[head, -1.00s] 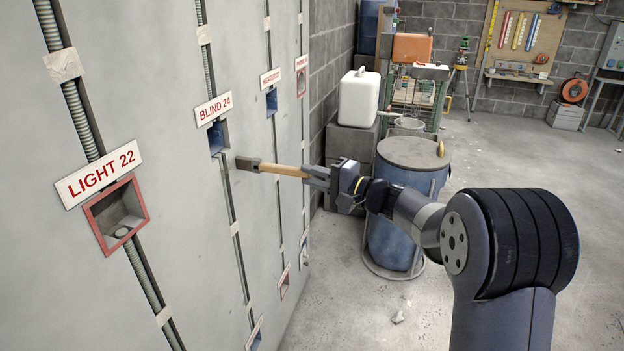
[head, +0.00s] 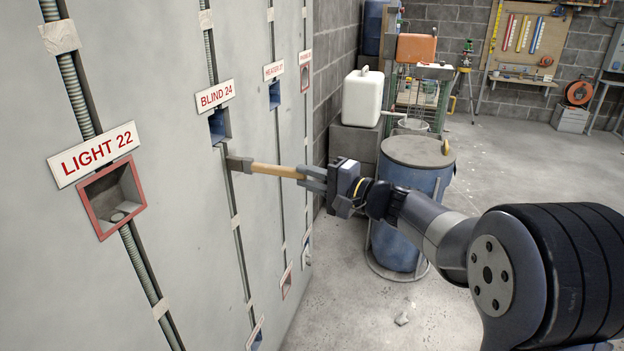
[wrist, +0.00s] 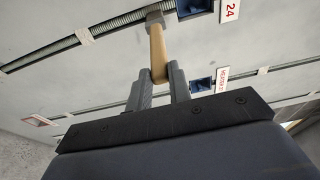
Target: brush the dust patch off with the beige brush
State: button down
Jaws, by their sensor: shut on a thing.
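The beige brush (head: 275,170) has a wooden handle and a grey head. My gripper (head: 310,178) is shut on the end of its handle and holds it about level, head toward the grey wall. The head is at the conduit channel just below the blue box labelled BLIND 24 (head: 220,127); I cannot tell whether it touches the wall. In the wrist view the brush (wrist: 158,52) stands out from between my gripper's fingers (wrist: 160,80), its head over the channel beside the blue box. I cannot make out a dust patch; the brush head may cover it.
The grey wall (head: 175,200) carries more boxes, including the red-framed LIGHT 22 box (head: 112,198), and conduit strapped in channels. A blue drum (head: 405,210) stands behind my arm, with a white canister (head: 362,98) on blocks beyond. The floor at right is mostly open.

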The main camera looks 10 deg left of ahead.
jog(key=w, duration=0.5)
jog(key=shift+d+b, duration=0.4)
dwell(1.5)
jog(key=w+b+v, duration=0.2)
jog(key=v, duration=0.6)
jog(key=shift+d, duration=0.75)
jog(key=shift+s, duration=0.15)
dwell(0.6)
